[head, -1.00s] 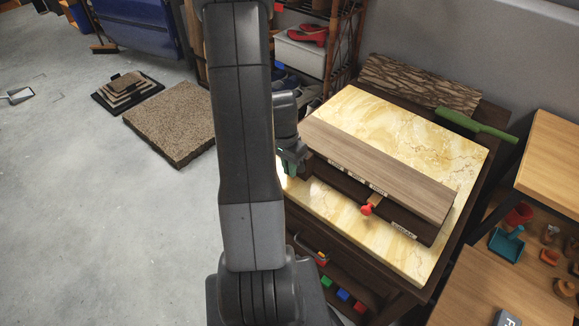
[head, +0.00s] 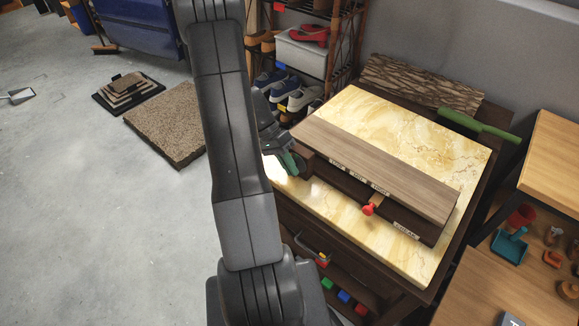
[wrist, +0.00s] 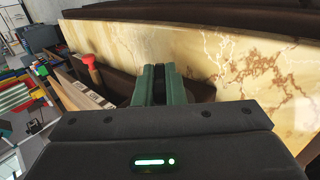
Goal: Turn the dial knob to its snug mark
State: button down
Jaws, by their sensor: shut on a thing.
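A long dark wooden box (head: 385,180) with a lighter plank top sits on a yellow marble-topped cabinet. At its left end is a dark knob (head: 305,160), partly covered by my gripper (head: 289,163). The green fingers are shut on it, with a dark piece showing between them in the wrist view (wrist: 160,82). Small white labels (head: 357,177) run along the front of the box, too small to read surely, so I cannot tell which mark the knob points to. A red-tipped peg (head: 368,209) sticks out of the box front; it also shows in the wrist view (wrist: 88,60).
The marble top (head: 440,150) is mostly clear behind the box. A shoe rack (head: 300,60) stands behind on the left. A wooden bench (head: 555,150) is on the right. Cabinet shelves with coloured blocks are below.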

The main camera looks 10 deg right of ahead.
dwell(0.4)
jog(key=c, duration=1.5)
grip_release()
jog(key=v, duration=1.3)
jog(key=shift+w+r, duration=0.15)
jog(key=shift+r, duration=0.2)
jog(key=shift+a+f, duration=0.1)
jog(key=x, duration=1.3)
jog(key=shift+s+f, duration=0.2)
jog(key=shift+f, duration=0.1)
jog(key=shift+w+r, duration=0.1)
